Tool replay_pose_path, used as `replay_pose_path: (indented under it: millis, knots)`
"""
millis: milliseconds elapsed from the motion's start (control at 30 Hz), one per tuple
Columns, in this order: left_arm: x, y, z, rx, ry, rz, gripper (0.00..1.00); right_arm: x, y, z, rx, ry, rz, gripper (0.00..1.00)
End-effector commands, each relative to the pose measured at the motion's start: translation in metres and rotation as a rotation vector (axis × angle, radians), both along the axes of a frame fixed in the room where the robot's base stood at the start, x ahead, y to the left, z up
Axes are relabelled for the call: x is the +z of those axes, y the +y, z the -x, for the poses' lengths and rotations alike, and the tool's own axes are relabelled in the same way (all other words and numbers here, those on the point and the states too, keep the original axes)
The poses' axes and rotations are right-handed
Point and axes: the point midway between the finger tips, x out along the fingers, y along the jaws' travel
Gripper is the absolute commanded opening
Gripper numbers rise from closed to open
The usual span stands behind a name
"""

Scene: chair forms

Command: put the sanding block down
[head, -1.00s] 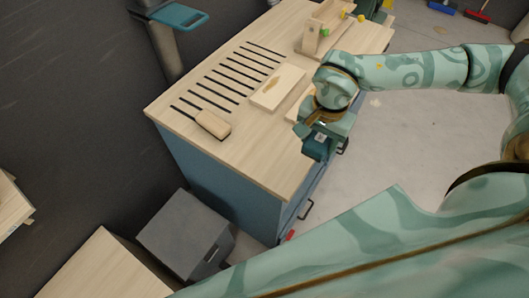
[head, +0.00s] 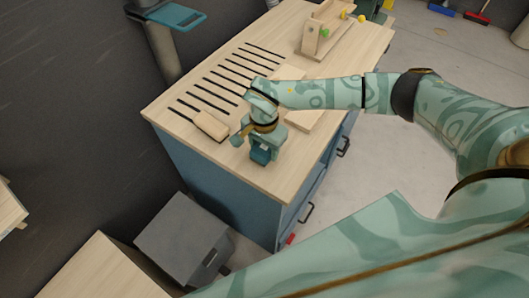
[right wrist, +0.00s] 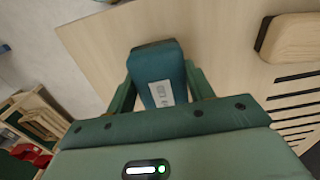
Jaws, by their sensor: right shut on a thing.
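The sanding block is a dark teal block with a pale label, seen end-on between the fingers in the right wrist view (right wrist: 160,72). It also shows at the lower end of the gripper in the head view (head: 261,155). My right gripper (head: 264,148) is shut on it, over the near part of the wooden workbench top (head: 290,165). Whether the block's underside touches the bench is hidden. My left gripper is not in view.
A wood-backed brush (head: 211,125) lies left of my right gripper, beside dark slots in the bench top. Pale boards (head: 302,119) lie partly behind my arm. A wooden fixture (head: 318,36) stands at the far end. The near bench corner is bare.

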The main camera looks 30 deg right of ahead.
Motion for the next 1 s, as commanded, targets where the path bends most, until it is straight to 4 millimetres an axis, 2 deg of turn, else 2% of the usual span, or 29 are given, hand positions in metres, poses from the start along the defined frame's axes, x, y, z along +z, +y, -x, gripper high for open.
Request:
replay_pose_path:
  millis: [33, 133, 533, 567, 633, 900, 1000]
  knots:
    - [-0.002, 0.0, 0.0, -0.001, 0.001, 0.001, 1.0, -0.011, 0.0, 0.003, -0.002, 0.007, 0.0, 0.34]
    - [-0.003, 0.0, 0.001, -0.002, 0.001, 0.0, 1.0, -0.023, -0.001, 0.002, -0.001, 0.005, 0.001, 0.34]
    - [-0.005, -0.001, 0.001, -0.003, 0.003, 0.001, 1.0, -0.029, -0.001, 0.002, 0.0, 0.003, 0.002, 0.34]
    - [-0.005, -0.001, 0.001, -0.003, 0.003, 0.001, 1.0, -0.029, -0.002, 0.002, 0.0, 0.003, 0.002, 0.55]
    - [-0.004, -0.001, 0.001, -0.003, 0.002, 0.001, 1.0, -0.028, -0.002, 0.002, 0.0, 0.003, 0.002, 0.74]
    - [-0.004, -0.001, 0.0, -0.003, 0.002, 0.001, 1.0, -0.028, -0.001, 0.002, 0.0, 0.003, 0.002, 0.74]
    - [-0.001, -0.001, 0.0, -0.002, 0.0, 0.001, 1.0, -0.02, -0.001, 0.001, 0.0, 0.001, 0.001, 0.74]
